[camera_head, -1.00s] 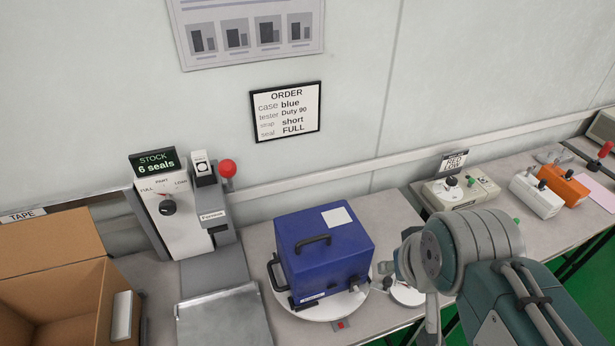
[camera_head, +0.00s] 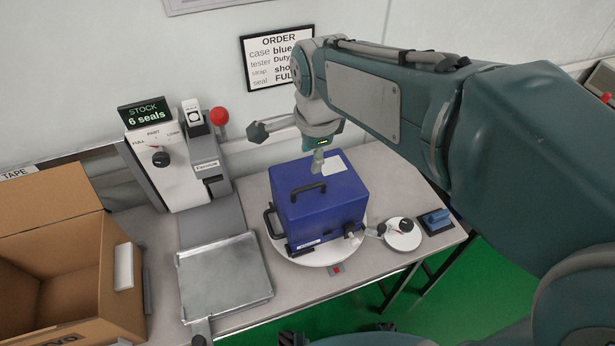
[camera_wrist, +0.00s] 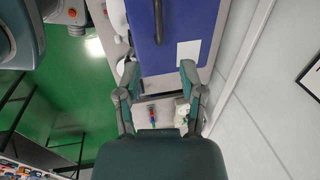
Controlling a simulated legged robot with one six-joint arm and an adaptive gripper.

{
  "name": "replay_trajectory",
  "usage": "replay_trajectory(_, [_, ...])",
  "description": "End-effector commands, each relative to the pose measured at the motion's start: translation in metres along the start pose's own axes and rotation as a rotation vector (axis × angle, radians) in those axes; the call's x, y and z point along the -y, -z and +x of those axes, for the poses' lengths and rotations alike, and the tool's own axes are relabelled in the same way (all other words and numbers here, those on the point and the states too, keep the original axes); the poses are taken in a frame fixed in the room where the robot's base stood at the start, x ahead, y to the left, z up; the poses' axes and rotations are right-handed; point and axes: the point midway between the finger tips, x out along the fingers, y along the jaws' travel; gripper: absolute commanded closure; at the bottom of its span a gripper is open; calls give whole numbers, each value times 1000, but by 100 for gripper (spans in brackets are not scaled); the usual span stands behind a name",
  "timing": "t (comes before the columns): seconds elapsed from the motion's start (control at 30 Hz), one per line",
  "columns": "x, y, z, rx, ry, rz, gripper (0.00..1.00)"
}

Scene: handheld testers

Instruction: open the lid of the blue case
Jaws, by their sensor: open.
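The blue case (camera_head: 322,208) stands shut on a round white turntable (camera_head: 318,257) on the bench. Its black lid handle (camera_head: 309,186) lies on top beside a white label (camera_head: 333,165). A second black handle (camera_head: 270,221) is on its left side. My gripper (camera_head: 319,160) is above the far part of the lid, near the label. In the wrist view my gripper (camera_wrist: 158,80) has its two fingers spread apart with nothing between them. The blue case (camera_wrist: 178,30) and its handle (camera_wrist: 158,22) lie beyond the fingertips there. Whether a fingertip touches the lid cannot be told.
A sealing machine (camera_head: 172,165) with a red knob and a metal tray (camera_head: 222,277) stand left of the case. An open cardboard box (camera_head: 75,281) is at far left. A round white dial (camera_head: 403,234) and a small blue item (camera_head: 435,221) sit to the right. The wall is close behind.

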Motion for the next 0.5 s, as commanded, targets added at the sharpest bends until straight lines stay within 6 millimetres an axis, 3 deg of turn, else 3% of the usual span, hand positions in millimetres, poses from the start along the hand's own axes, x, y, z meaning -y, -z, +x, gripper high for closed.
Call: replay_trajectory(0.5, [-2, 0, 85, 0, -5, -2, 49])
